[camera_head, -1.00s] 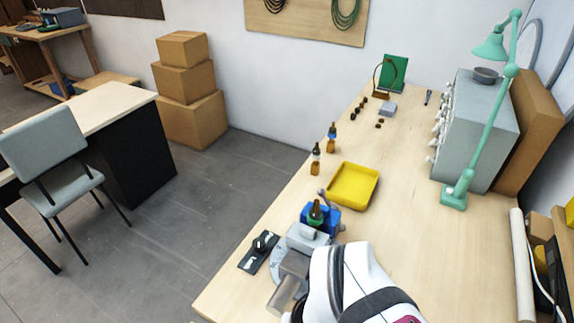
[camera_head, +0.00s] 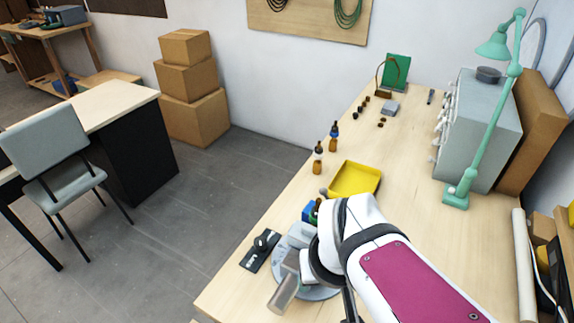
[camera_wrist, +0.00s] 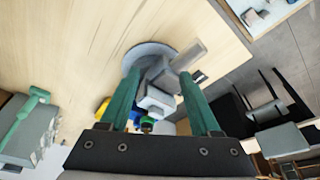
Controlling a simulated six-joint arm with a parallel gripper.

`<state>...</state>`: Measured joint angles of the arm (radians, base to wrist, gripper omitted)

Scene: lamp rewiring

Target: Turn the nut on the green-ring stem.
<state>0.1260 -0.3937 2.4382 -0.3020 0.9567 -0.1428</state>
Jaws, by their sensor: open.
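The green-ring stem (camera_head: 317,205) stands in the blue jaws (camera_head: 308,213) of a grey vise (camera_head: 299,234) on the bench; my arm covers most of it in the head view. A nut on it cannot be made out. In the wrist view, the vise (camera_wrist: 155,101) lies between my fingers, with a small patch of green (camera_wrist: 147,121) and some blue beyond it. My gripper (camera_wrist: 160,75) is open, its two green fingers apart with nothing held. The head view hides its fingertips behind my arm.
A yellow tray (camera_head: 355,180) lies just beyond the vise. Two amber stems (camera_head: 318,160) (camera_head: 333,138) stand left of it. A green lamp (camera_head: 456,195) stands at right. The bench's middle right is clear.

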